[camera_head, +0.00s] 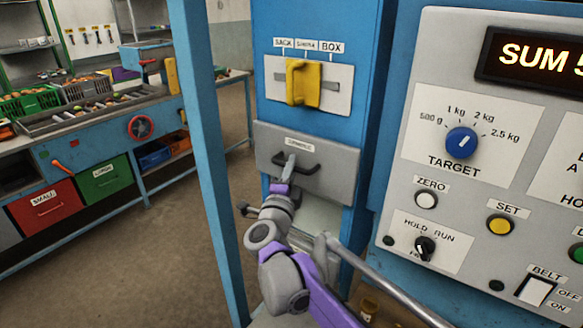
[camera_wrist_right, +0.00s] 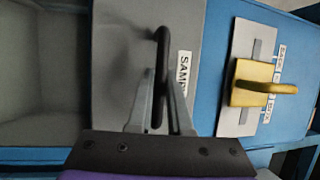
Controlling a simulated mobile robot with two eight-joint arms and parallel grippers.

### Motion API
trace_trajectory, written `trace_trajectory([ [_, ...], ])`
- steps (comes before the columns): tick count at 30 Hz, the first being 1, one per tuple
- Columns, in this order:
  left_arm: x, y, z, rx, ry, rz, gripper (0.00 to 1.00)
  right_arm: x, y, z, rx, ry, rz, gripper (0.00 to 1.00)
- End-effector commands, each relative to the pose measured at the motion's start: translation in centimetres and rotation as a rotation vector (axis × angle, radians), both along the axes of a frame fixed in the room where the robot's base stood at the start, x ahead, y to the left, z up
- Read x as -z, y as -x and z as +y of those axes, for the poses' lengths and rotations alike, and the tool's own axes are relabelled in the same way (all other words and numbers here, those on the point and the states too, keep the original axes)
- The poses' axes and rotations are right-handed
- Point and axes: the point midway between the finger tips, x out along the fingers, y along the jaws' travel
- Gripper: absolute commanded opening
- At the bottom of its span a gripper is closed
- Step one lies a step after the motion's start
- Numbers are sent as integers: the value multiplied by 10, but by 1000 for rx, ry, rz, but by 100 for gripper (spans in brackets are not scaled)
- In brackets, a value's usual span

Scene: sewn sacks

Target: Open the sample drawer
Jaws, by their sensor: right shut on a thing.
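The sample drawer (camera_head: 340,166) has a grey front with a white label and a black bar handle (camera_head: 310,168), set in a blue cabinet. My right gripper (camera_head: 287,168) is at this handle. In the right wrist view my right gripper (camera_wrist_right: 160,100) has its two fingers on either side of the black handle (camera_wrist_right: 162,60), shut on it. The grey drawer front (camera_wrist_right: 120,60) lies right behind the fingers, with its label partly hidden. Whether the drawer stands slightly out is not clear. My left gripper is not in view.
A yellow selector handle (camera_head: 302,83) sits above the drawer. A pale recess (camera_head: 320,216) shows below it. A control panel (camera_head: 470,190) with knobs and buttons stands close on the right. A blue post (camera_head: 205,150) stands left. Open floor (camera_head: 150,240) lies beyond the post.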

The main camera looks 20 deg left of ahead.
Motion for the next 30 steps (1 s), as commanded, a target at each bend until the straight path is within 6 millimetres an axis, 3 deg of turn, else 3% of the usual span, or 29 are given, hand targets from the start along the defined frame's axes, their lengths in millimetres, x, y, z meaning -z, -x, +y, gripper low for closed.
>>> trace_trajectory([
  [20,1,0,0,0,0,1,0,0,3,1,-1,0,0,0],
  [26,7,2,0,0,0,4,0,1,23,9,-3,-1,1,0],
  [30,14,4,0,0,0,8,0,2,50,20,-6,-1,1,0],
])
